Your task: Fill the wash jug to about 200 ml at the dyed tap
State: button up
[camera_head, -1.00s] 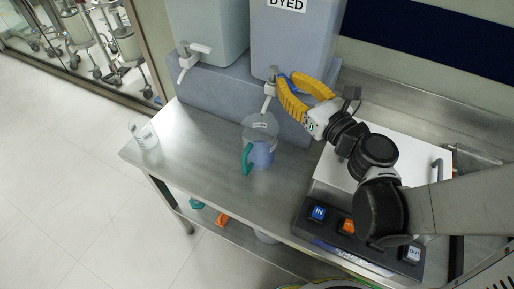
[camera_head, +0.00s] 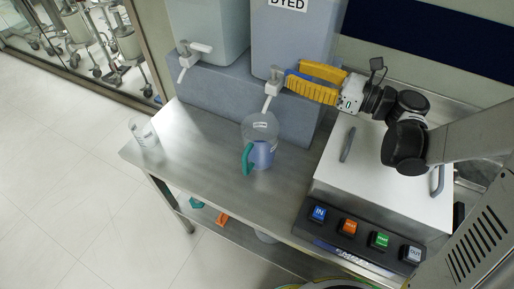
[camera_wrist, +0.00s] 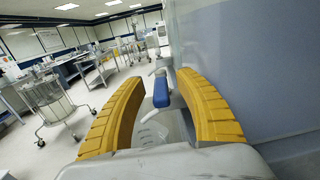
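The dyed tap (camera_head: 273,82) is white with a blue lever and sits on the tank (camera_head: 290,40) labelled "DYED". My gripper (camera_head: 288,80) has yellow fingers at this tap. In the wrist view, my gripper (camera_wrist: 165,95) is open, with the blue lever (camera_wrist: 161,92) between the fingers and gaps at both sides. The wash jug (camera_head: 263,155), clear with a teal handle, stands on the steel bench below the spout. Its lower part looks blue; I cannot read the level or make out a stream.
A second tank (camera_head: 207,35) with a white tap (camera_head: 188,56) stands left. A clear beaker (camera_head: 143,132) is at the bench's left edge. A white-lidded machine (camera_head: 375,175) with a button panel (camera_head: 365,238) fills the right. The bench (camera_head: 195,140) between beaker and jug is clear.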

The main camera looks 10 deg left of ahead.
jog(key=shift+s+d, duration=0.1)
jog(key=shift+b+v, duration=0.4)
jog(key=shift+v, duration=3.1)
